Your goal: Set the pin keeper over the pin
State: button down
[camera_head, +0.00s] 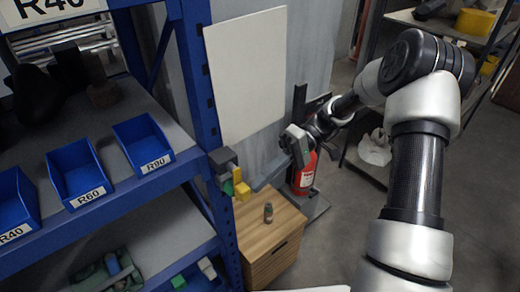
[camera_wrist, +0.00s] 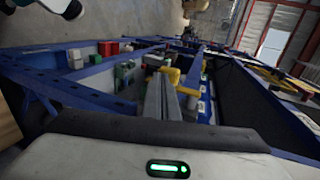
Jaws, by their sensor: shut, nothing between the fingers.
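My gripper (camera_head: 256,186) is shut and empty, its grey fingers pointing left toward the blue rack post. In the wrist view the closed fingers (camera_wrist: 162,82) show side by side. A small yellow part (camera_head: 242,191) is at the post close to the fingertips; whether they touch is unclear. Yellow also shows just beyond the fingertips in the wrist view (camera_wrist: 172,74). A green piece (camera_head: 228,187) and a dark grey block (camera_head: 222,160) are beside it. I cannot tell which of these is the pin keeper or the pin.
The blue rack (camera_head: 205,85) at left holds blue bins (camera_head: 75,178). Open floor (camera_head: 335,225) lies right of the cabinet.

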jog(key=shift+s+a+f, duration=0.25)
jog(key=shift+a+f, duration=0.05)
jog(key=shift+f, duration=0.05)
jog(key=shift+s+f, duration=0.1)
jog(key=shift+f, duration=0.05)
dwell(0.5)
